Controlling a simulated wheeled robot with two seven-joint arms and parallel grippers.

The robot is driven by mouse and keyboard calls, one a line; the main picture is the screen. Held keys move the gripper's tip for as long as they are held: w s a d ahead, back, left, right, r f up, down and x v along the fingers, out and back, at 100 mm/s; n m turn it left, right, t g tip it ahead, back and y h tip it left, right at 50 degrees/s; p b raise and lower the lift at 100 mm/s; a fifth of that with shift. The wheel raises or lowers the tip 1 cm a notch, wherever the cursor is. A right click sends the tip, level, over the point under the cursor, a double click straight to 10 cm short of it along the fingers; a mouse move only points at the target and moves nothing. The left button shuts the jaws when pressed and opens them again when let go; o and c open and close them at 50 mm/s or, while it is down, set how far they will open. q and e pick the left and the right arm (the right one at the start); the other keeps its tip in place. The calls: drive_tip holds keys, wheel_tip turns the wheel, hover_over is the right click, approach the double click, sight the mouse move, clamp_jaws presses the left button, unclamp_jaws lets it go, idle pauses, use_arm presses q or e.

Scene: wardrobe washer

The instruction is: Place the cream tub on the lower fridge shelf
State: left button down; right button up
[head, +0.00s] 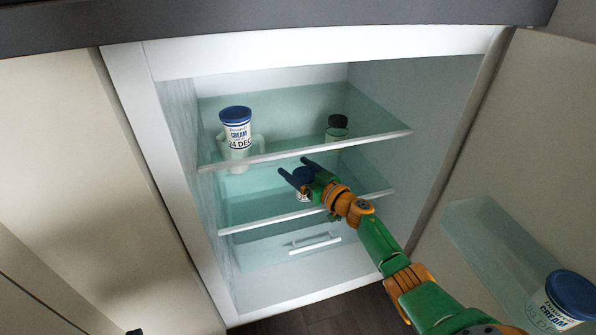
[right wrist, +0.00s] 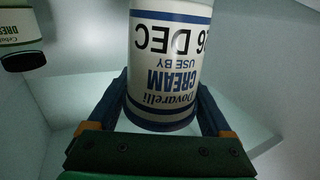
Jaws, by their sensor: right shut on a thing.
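A white cream tub with a blue lid (head: 304,173) is in my right gripper (head: 293,168), inside the open fridge between the upper and lower glass shelves. In the right wrist view the tub (right wrist: 168,55) appears upside down, reading "CREAM" and "26 DEC", with one finger on each side. The lower fridge shelf (head: 255,222) lies below the tub; I cannot tell whether they touch. The gripper hides part of the tub in the head view.
The upper shelf (head: 300,153) holds another cream tub (head: 237,130) marked "24 DEC" and a black-capped jar (head: 337,128). A third cream tub (head: 560,302) stands at the open door on the right. A drawer handle (head: 314,244) is below. The lower shelf's left side looks clear.

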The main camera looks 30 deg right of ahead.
drive_tip(key=shift+f+b, duration=0.3)
drive_tip(key=shift+f, duration=0.05)
idle(0.5)
